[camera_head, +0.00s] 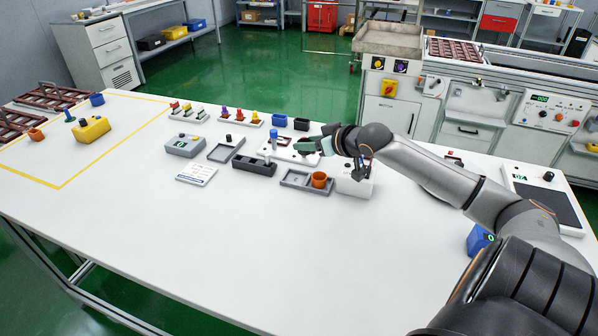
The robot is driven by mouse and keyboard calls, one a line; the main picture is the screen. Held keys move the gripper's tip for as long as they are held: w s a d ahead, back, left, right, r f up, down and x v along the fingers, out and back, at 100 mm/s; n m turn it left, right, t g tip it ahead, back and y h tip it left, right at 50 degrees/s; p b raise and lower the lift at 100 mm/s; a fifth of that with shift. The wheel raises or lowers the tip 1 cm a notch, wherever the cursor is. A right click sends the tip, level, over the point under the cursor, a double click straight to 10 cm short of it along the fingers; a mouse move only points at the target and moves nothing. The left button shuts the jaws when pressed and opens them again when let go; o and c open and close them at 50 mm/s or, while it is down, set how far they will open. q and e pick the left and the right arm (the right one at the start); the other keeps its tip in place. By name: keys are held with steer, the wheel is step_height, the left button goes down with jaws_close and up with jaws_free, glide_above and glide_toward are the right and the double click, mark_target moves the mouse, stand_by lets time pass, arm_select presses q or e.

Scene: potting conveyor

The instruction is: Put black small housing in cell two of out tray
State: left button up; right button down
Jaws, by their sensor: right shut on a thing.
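My right gripper (310,147) reaches in from the right over the white fixture (283,155) in the middle of the table. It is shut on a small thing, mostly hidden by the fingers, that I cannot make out. A small black housing (301,124) stands behind the gripper, beside a blue one (279,120). A grey tray (291,183) in front holds an orange housing (319,180) in its right part. I cannot tell which is the out tray. My left gripper is not in view.
A white box (354,188) stands right of the grey tray. A grey control box (185,145), a shallow grey tray (225,157) and a white card (197,173) lie to the left. Racks of coloured parts (187,113) stand behind. The table's front is clear.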

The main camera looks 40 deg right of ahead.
steer(key=a+f, duration=0.2)
steer(key=shift+f, duration=0.3)
steer(key=shift+a+f, duration=0.4)
steer(key=f, duration=0.4)
steer(key=shift+a+b, duration=0.3)
steer(key=shift+b, duration=0.05)
steer(key=shift+c, duration=1.8)
jaws_free()
steer(key=shift+s+r, duration=0.1)
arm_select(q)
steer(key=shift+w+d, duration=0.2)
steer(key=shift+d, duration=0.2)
arm_select(e)
steer(key=p+v, duration=0.2)
steer(key=v, duration=0.8)
steer(key=shift+p+v, duration=0.45)
steer(key=shift+v, duration=0.5)
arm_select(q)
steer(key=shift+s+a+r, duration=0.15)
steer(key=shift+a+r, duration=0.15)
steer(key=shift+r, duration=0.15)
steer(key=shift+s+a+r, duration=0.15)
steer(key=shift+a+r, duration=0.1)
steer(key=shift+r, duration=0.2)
